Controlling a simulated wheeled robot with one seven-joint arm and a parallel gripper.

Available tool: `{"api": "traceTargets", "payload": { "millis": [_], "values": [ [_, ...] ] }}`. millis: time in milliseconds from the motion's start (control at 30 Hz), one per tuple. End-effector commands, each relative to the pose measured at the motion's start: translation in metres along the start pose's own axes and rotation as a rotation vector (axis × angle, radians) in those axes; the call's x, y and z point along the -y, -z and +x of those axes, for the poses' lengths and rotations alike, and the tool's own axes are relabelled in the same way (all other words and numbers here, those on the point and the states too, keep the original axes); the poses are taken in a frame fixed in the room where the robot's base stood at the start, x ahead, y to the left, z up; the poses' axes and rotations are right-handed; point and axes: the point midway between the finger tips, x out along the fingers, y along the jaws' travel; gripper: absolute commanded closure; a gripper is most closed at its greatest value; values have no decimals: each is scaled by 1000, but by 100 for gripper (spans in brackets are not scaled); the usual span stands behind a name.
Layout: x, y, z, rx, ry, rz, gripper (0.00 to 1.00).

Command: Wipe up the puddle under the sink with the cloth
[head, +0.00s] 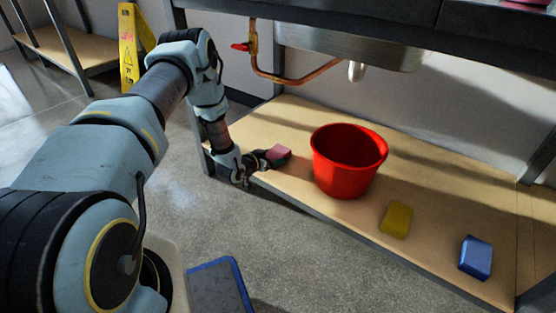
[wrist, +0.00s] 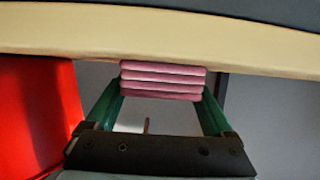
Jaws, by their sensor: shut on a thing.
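A pink folded cloth (head: 278,153) is at the left front part of the wooden shelf under the sink. In the wrist view the cloth (wrist: 163,81) shows as a stack of several pink layers. My gripper (head: 264,160) is shut on it, with one green finger on each side in the wrist view (wrist: 163,96). I cannot tell whether the cloth touches the shelf (head: 300,115). The metal sink (head: 350,45) hangs above, with a copper pipe (head: 290,80) and red valve. I cannot make out a puddle; bands of shadow cross the shelf.
A red bucket (head: 346,165) stands on the shelf, right of my gripper. A yellow sponge (head: 396,220) and a blue block (head: 475,257) lie farther right. A yellow floor sign (head: 128,45) stands at back left. A blue-rimmed tray (head: 217,290) is low in front.

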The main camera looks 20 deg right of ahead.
Motion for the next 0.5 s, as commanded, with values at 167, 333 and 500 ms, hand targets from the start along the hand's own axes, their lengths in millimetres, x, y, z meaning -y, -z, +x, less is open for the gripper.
{"api": "traceTargets", "payload": {
  "millis": [167,333,500],
  "values": [
    [14,-1,0,0,3,1,49],
    [25,-2,0,1,3,0,49],
    [37,-2,0,1,4,0,49]
  ]
}}
